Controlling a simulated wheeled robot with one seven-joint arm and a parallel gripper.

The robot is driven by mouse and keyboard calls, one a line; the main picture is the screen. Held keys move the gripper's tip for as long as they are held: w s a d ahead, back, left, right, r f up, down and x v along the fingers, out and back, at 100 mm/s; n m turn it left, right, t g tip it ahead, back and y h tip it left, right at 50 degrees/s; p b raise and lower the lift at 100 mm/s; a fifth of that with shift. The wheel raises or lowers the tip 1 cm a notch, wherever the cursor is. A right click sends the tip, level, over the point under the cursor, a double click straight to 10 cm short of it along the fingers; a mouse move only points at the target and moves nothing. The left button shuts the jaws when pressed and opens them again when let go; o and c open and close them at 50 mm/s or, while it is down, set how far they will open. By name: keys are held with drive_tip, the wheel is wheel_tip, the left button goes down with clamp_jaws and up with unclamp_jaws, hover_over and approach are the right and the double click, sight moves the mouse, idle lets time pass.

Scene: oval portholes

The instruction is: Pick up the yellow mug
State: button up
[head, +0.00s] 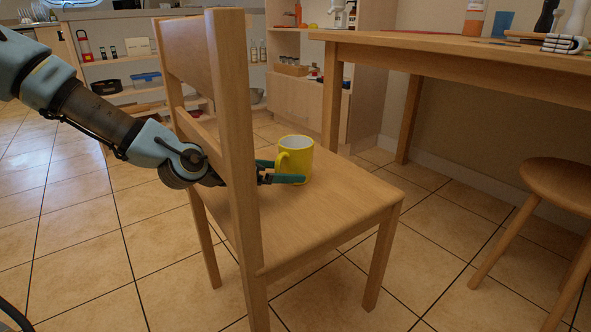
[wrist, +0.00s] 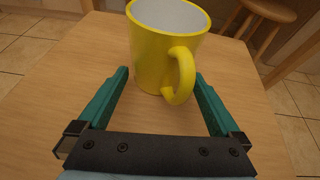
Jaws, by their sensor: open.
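A yellow mug (head: 297,160) with a pale inside stands upright on the seat of a wooden chair (head: 345,200). In the wrist view the mug (wrist: 152,50) is just ahead, its handle (wrist: 184,78) turned toward me and a little right. My gripper (head: 283,172) reaches through the chair's back, low over the seat. Its teal fingers are open in the wrist view (wrist: 160,78), one on each side of the mug's near part and handle. Nothing is held. Whether a fingertip touches the mug I cannot tell.
The chair's backrest (head: 232,140) and its rails stand close around my arm. A wooden table (head: 450,55) with bottles is at the right, with a round stool (head: 560,185) below it. Shelves (head: 120,65) stand behind. The seat around the mug is clear.

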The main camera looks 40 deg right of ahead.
sight(292, 171)
drive_tip(key=b+x, duration=0.1)
drive_tip(key=x, duration=0.2)
drive_tip(key=shift+d+f+b, duration=0.15)
drive_tip(key=shift+b, duration=0.2)
drive_tip(key=c, duration=1.3)
